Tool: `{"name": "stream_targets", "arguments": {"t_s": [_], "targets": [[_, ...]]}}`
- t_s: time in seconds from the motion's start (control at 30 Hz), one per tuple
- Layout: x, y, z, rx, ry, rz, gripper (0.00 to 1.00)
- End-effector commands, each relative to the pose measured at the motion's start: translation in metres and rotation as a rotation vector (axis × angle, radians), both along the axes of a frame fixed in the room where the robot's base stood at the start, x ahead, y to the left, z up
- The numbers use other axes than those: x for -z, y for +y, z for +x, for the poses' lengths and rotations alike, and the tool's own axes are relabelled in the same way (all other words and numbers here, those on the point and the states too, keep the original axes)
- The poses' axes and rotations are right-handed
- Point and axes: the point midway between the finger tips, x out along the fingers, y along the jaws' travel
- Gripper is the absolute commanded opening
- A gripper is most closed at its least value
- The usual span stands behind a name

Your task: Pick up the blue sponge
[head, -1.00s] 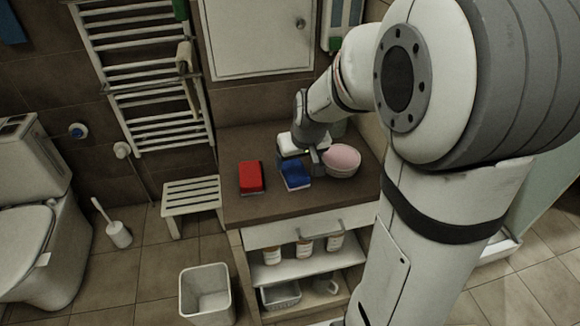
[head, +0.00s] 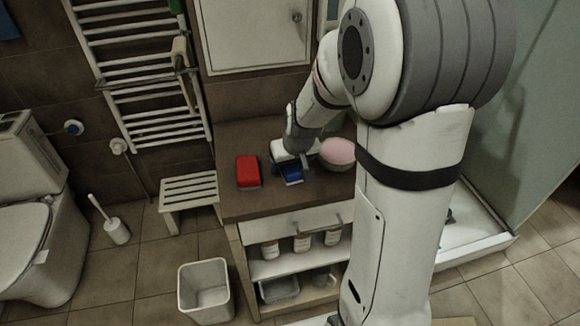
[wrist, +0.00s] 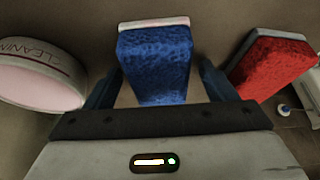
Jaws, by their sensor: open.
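The blue sponge (head: 292,178) lies on the brown countertop, just right of the red sponge (head: 248,171). My gripper (head: 290,166) is down over the blue sponge and partly hides it in the head view. In the wrist view the blue sponge (wrist: 155,62), with a pale layer along its far edge, is between the two fingers. My gripper (wrist: 160,80) is open there, with one dark finger on each side of the sponge. Narrow gaps show beside it, and no firm contact is visible.
A pink-topped round tub (head: 337,154) stands right of my gripper; its lettered side shows in the wrist view (wrist: 45,75). The red sponge (wrist: 270,65) is close to the right finger. A radiator (head: 135,75) hangs on the wall at left. The counter's front left is clear.

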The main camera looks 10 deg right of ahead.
Motion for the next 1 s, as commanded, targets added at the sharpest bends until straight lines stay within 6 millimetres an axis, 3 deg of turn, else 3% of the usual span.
{"name": "stream_targets", "arguments": {"t_s": [0.2, 0.8, 1.0], "targets": [[0.0021, -0.0002, 0.0001, 0.000, -0.001, 0.000, 0.77], [0.0020, -0.0005, -0.0001, 0.001, 0.000, 0.000, 0.27], [0.0006, -0.0006, -0.0001, 0.001, 0.001, 0.000, 0.27]]}}
